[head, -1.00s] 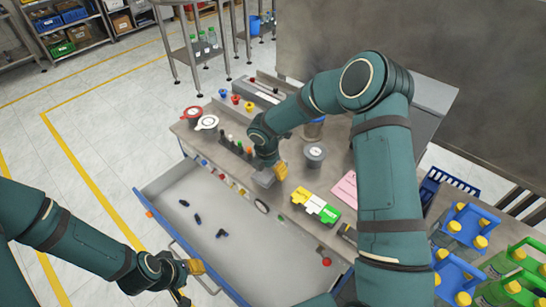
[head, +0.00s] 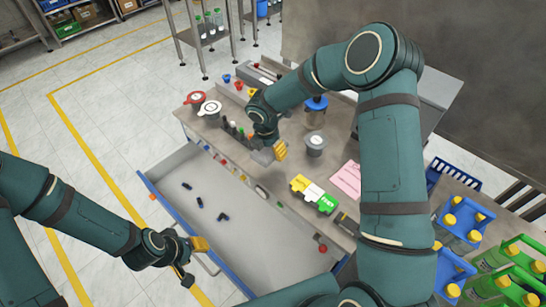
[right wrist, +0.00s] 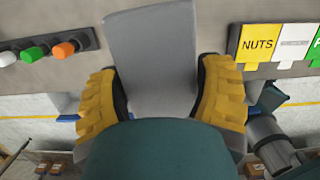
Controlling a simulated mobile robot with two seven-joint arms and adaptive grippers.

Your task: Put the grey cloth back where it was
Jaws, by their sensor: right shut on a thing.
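The grey cloth (right wrist: 150,60) is a flat grey piece between the yellow fingers of my right gripper (right wrist: 163,100) in the right wrist view. In the head view, my right gripper (head: 272,154) is shut on the cloth (head: 261,157) over the workbench, near the front edge above the open drawer. I cannot tell whether the cloth touches the bench. My left gripper (head: 192,260) is open and empty beside the drawer's blue front edge.
The open drawer (head: 240,245) holds several small dark parts. Crates with bottles (head: 462,222) stand at right.

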